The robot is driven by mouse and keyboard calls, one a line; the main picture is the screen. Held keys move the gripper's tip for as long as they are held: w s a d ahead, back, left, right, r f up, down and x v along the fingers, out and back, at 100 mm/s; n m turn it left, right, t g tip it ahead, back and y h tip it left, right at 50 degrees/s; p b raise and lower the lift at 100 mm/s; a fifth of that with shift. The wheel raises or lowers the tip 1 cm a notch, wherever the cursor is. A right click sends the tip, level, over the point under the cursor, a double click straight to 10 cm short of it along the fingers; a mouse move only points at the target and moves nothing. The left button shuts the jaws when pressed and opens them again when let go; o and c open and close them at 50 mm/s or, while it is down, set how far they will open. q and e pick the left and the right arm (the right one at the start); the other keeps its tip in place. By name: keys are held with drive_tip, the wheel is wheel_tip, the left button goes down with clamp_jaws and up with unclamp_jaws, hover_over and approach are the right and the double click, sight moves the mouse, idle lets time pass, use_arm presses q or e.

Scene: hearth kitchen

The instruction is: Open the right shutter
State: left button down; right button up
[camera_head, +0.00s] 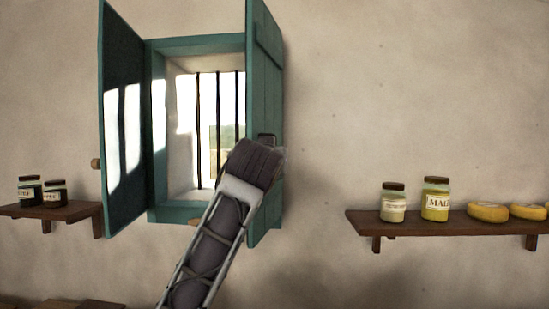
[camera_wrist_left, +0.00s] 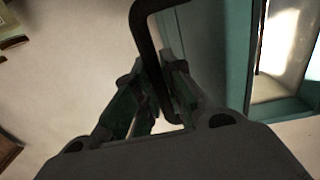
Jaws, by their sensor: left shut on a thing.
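The right shutter (camera_head: 263,60) is a teal plank panel at the right side of the barred window. It stands swung out from the frame, seen at a steep angle. Its teal wood also shows in the left wrist view (camera_wrist_left: 228,45). A dark curved handle (camera_wrist_left: 142,38) runs between the fingers of my left gripper (camera_wrist_left: 158,80), which is shut on it. In the head view my left arm rises from the bottom to the shutter's lower part, and its wrist hides the fingers and most of the handle. My right gripper is not in view.
The left shutter (camera_head: 122,130) also stands swung out. A shelf (camera_head: 450,228) with jars and yellow rounds is on the wall at right; a small shelf (camera_head: 60,212) with two jars is at left. The wall between the right shutter and the right shelf is bare.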

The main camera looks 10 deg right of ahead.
use_arm(q)
drive_tip(key=c, duration=1.5)
unclamp_jaws()
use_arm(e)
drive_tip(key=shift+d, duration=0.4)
use_arm(q)
drive_tip(key=shift+s, duration=0.15)
drive_tip(key=shift+v, duration=5.85)
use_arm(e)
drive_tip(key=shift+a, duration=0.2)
